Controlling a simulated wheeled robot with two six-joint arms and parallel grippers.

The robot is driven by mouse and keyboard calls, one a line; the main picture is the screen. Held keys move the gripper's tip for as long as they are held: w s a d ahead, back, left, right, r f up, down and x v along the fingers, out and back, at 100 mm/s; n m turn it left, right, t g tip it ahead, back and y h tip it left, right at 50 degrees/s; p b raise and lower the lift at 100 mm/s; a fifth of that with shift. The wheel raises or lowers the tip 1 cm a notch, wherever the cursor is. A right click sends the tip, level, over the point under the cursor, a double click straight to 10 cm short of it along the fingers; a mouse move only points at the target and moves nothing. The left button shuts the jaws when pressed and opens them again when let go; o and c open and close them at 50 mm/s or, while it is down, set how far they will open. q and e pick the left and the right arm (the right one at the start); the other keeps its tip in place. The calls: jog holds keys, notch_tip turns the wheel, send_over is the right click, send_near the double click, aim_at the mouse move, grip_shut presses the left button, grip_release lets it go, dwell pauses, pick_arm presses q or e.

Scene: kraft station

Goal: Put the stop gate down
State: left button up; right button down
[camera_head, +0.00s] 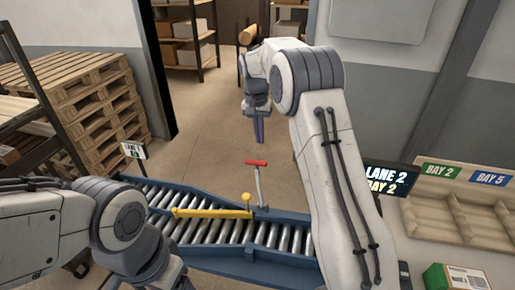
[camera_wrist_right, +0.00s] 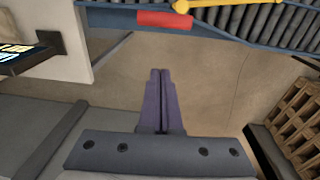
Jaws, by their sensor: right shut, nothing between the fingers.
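A red bar handle (camera_head: 256,162) tops a grey lever (camera_head: 259,187) at the far side of the roller conveyor; it stands up, and I take it as the stop gate's handle. It also shows in the right wrist view (camera_wrist_right: 165,19). A yellow bar (camera_head: 210,213) with a yellow knob lies across the rollers nearby. My right gripper (camera_head: 259,140) is shut and empty, in the air beyond the red handle and apart from it. Its closed fingers show in the right wrist view (camera_wrist_right: 160,73). My left arm reaches in at lower left; its fingers are out of the picture.
The blue-framed conveyor (camera_head: 285,262) runs across the front. A lane sign (camera_head: 133,150) stands at its left end. A dark lane display (camera_head: 390,188) and a sorting shelf (camera_head: 470,215) are at right. Stacked pallets (camera_head: 95,105) are at left. The floor beyond the conveyor is clear.

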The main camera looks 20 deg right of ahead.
pick_arm(q)
jog(key=shift+r+p, duration=0.8)
jog(key=shift+r, duration=0.25)
pick_arm(e)
jog(key=shift+s+a+f, duration=0.5)
jog(key=shift+s+f, duration=0.25)
jog(key=shift+s, duration=0.1)
jog(key=shift+s+a+f, duration=0.5)
jog(key=shift+s+f, duration=0.25)
jog(key=shift+s, duration=0.05)
